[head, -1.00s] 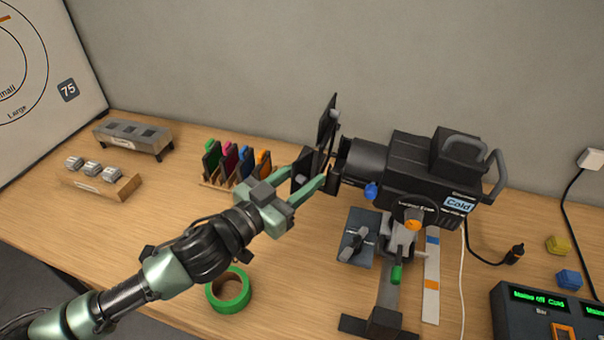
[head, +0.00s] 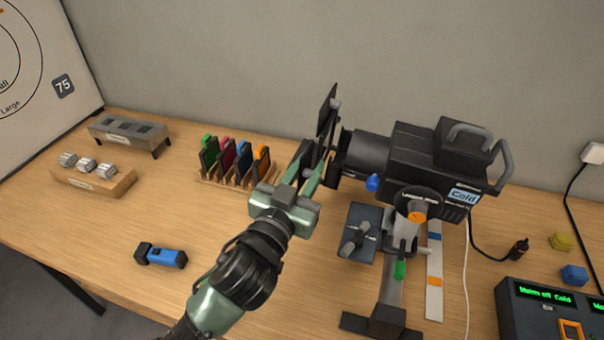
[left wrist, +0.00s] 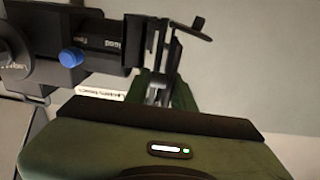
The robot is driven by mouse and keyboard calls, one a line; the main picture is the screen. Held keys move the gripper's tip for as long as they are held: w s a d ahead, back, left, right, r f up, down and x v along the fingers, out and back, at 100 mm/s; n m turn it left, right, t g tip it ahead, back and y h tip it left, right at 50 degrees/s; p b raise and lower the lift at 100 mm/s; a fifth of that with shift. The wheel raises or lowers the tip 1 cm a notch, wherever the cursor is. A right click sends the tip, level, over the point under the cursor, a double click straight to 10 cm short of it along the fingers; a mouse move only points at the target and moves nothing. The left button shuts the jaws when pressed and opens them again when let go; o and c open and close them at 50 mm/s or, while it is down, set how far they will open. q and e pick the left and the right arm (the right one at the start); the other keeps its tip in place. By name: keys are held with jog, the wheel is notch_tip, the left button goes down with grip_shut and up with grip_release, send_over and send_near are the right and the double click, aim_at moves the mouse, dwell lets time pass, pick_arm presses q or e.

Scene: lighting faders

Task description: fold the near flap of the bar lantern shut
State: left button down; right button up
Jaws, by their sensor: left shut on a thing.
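The black bar lantern (head: 420,162) stands on its stand at centre right, with a "Cold" label on its side. Its dark flaps are at the left front end. One flap (head: 327,107) stands up at the far side. My left gripper (head: 318,163) is at the near side of the front end, shut on the near flap, which its fingers mostly hide. In the left wrist view the lantern (left wrist: 88,38) is at upper left, and the gripper fingers (left wrist: 158,90) reach up to the dark flap plates (left wrist: 168,55). My right gripper is not in view.
A rack of coloured filters (head: 235,164) stands left of the gripper. A blue torch (head: 161,256) lies at front left. A grey lever box (head: 358,235) sits under the lantern's front. A control desk (head: 545,310) is at lower right.

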pick_arm(q)
jog(key=shift+s+d+n+y, duration=0.1)
jog(key=shift+d+n+y, duration=0.25)
jog(key=shift+n+y, duration=0.2)
jog(key=shift+t, duration=0.3)
jog(key=c, duration=1.3)
grip_release()
jog(key=shift+d, duration=0.15)
jog(key=shift+s+f+b, duration=0.1)
jog(key=shift+b, duration=0.25)
jog(key=b+v, duration=0.2)
jog(key=v, duration=0.5)
jog(key=shift+s, duration=0.3)
